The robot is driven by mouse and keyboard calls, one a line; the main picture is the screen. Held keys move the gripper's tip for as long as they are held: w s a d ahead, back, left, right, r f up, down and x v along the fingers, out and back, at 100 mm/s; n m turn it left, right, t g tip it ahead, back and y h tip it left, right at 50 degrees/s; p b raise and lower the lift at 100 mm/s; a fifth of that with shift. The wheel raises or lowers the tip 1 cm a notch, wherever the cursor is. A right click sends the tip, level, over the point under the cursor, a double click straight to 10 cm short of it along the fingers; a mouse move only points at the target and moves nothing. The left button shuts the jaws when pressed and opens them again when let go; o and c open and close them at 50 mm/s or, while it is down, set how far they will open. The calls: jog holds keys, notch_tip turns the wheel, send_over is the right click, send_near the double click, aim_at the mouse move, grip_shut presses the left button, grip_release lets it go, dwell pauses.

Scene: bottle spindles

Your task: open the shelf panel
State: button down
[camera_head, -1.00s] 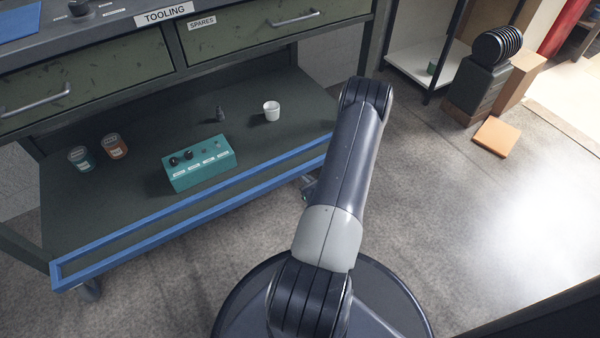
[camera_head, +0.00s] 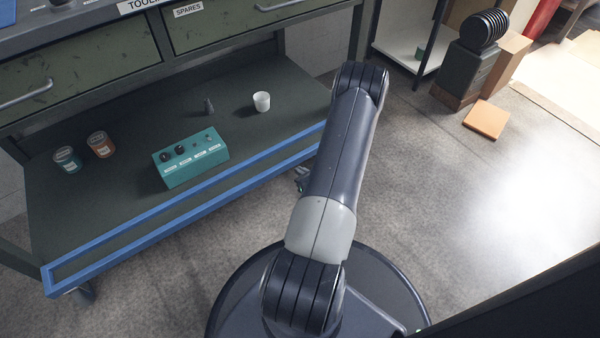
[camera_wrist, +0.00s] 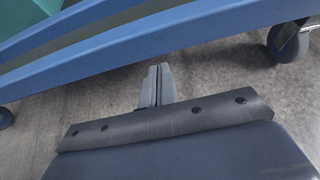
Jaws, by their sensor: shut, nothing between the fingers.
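The shelf panel looks like the long blue frame (camera_head: 190,212) along the front edge of the dark lower shelf (camera_head: 110,190). It is upright or slightly tilted; I cannot tell exactly. In the wrist view, the blue panel (camera_wrist: 190,38) runs across the top as a slanted band. My gripper (camera_wrist: 159,66) is shut and empty, its fingertips just below the panel's lower blue edge in the picture. I cannot tell whether they touch it. In the head view, my gripper is hidden behind my own arm.
A teal control box (camera_head: 190,158), a white cup (camera_head: 262,101), a small dark object (camera_head: 209,106) and two cans (camera_head: 100,145) stand on the shelf. Casters (camera_wrist: 288,42) are beneath it. Green drawers (camera_head: 80,75) are above. An orange block (camera_head: 486,119) lies on the floor; open floor is at right.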

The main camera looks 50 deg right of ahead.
jog(key=f+p+v, duration=0.1)
jog(key=p+v, duration=0.2)
jog(key=v, duration=0.6)
jog(key=shift+s+a+f, duration=0.15)
jog(key=shift+s, duration=0.5)
jog(key=w+d+f, duration=0.1)
jog(key=w+d, duration=0.1)
jog(key=w, duration=0.7)
jog(key=shift+d+f+b, duration=0.25)
jog(key=shift+f+b, duration=0.15)
jog(key=shift+b, duration=0.05)
jog(key=shift+a, duration=0.1)
